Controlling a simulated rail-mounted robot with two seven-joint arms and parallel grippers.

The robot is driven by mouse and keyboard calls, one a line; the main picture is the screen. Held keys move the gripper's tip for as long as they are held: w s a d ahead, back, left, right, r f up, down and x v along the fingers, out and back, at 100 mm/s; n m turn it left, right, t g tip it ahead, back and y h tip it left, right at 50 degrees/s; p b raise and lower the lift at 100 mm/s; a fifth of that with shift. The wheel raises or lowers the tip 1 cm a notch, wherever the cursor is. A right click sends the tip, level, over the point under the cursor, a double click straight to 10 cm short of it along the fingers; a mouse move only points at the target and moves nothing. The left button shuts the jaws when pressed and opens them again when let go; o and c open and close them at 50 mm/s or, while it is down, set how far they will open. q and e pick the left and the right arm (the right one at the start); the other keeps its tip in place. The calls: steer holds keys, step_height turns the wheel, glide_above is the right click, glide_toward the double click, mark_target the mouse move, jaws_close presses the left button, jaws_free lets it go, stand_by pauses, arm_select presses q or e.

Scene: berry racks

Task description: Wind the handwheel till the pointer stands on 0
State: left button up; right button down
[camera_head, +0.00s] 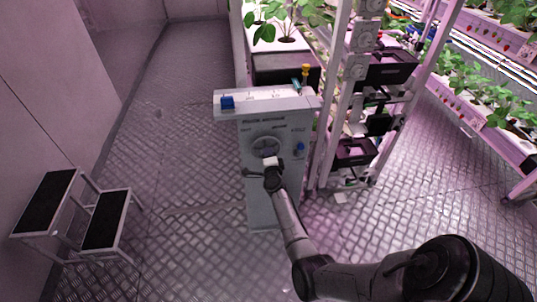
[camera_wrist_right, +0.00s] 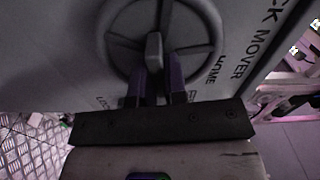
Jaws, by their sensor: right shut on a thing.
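The grey handwheel (camera_head: 266,146) is on the front of a pale cabinet marked as a mover. It fills the upper middle of the right wrist view (camera_wrist_right: 212,28), with its spokes and a grey grip piece (camera_wrist_right: 153,48) near the middle. My right gripper (camera_head: 271,163) reaches the wheel from below. Its two dark fingers (camera_wrist_right: 160,78) are shut on the grip piece. A white ledge with scale marks (camera_head: 265,96) tops the cabinet, and a blue block (camera_head: 227,102) sits at its left end. The pointer and its reading are too small to tell. My left gripper is out of view.
A blue knob (camera_head: 300,147) is on the cabinet front, right of the wheel. A rack post (camera_head: 335,110) with black trays stands close on the right. A two-step stool (camera_head: 107,220) stands at the left. The metal floor between stool and cabinet is clear.

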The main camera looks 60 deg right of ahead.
steer(key=shift+m, duration=0.7)
steer(key=shift+m, duration=0.3)
steer(key=c, duration=1.2)
jaws_free()
steer(key=shift+o, duration=0.2)
steer(key=p+v, duration=0.3)
steer(key=v, duration=1)
steer(key=shift+s+a, duration=0.25)
steer(key=shift+s, duration=0.05)
